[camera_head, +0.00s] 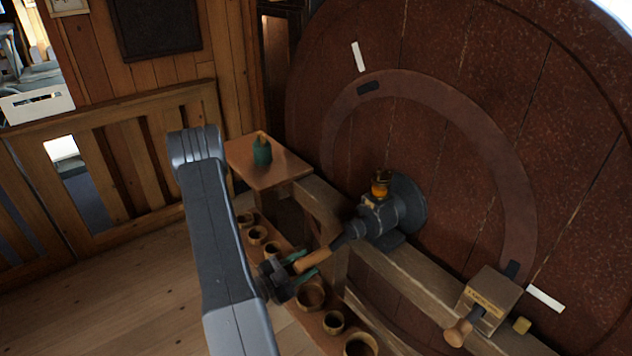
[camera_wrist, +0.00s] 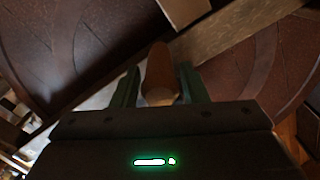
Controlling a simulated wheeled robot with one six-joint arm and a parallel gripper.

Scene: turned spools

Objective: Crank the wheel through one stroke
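The large dark red-brown wheel (camera_head: 455,55) fills the right of the head view. At its hub is a dark metal crank (camera_head: 378,217) with an orange-topped fitting. The crank's arm reaches down-left to a wooden handle (camera_head: 313,257), which also shows in the wrist view (camera_wrist: 160,72). My gripper (camera_head: 305,266) is at the handle's free end, its green fingers one on each side of it. In the wrist view narrow gaps seem to show between the fingers and the handle, so the fingers look open around it. White marks (camera_head: 357,56) and (camera_head: 546,298) stand by the ring on the wheel.
A wooden beam (camera_head: 420,278) runs in front of the wheel and bears a wooden block with a peg (camera_head: 487,300). A small table (camera_head: 285,170) holds a green bottle (camera_head: 262,150). Several round cups (camera_head: 334,321) stand on a low shelf below my gripper. A wooden railing (camera_head: 130,180) is at left.

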